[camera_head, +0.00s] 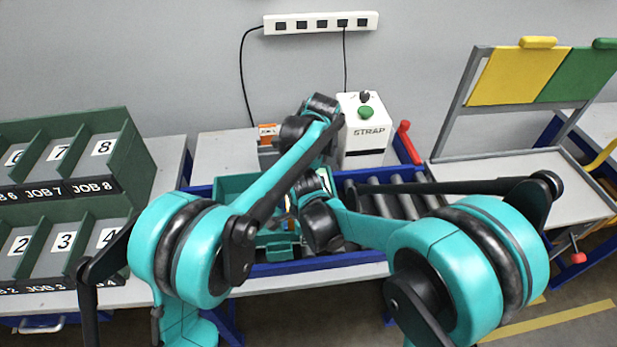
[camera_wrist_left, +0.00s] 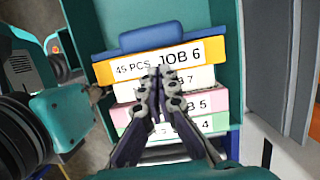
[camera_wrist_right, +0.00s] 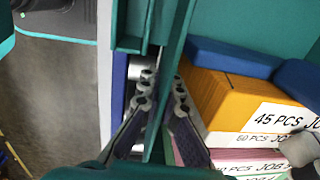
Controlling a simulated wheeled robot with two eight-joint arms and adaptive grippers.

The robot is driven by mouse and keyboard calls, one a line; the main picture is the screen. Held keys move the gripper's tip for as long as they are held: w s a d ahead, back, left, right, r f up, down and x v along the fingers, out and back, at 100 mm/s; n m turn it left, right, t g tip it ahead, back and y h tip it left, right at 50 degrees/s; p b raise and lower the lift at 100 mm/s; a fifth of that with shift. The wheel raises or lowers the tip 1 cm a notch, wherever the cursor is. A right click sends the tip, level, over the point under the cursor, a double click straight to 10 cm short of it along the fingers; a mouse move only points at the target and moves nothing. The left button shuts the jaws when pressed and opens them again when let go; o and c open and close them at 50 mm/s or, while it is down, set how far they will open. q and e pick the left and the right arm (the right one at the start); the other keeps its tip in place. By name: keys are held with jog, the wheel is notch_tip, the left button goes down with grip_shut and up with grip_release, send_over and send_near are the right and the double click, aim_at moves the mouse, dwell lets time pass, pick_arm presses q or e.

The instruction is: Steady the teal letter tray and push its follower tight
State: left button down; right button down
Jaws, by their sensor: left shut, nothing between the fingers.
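The teal letter tray (camera_head: 234,184) lies on the blue-framed conveyor in the head view, partly hidden by my arms. In the left wrist view it holds a stack with an orange JOB 6 card (camera_wrist_left: 113,70) at one end, then white, pink and green cards. A blue block (camera_wrist_left: 150,36), which looks like the follower, sits against the orange end; it also shows in the right wrist view (camera_wrist_right: 235,57). My left gripper (camera_wrist_left: 160,80) is shut and empty, its tips before the card labels; contact is unclear. My right gripper (camera_wrist_right: 162,95) has its fingers closed on the tray's thin teal wall.
A white STRAP machine (camera_head: 364,145) with a green button stands behind the tray. Rollers (camera_head: 405,196) run to its right. Green JOB bins (camera_head: 62,150) stand at left. A grey table with yellow and green panels (camera_head: 520,75) is at right.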

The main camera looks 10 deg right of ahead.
pick_arm(q)
jog(key=shift+a, duration=0.65)
jog(key=shift+a, duration=0.65)
jog(key=shift+d, duration=0.15)
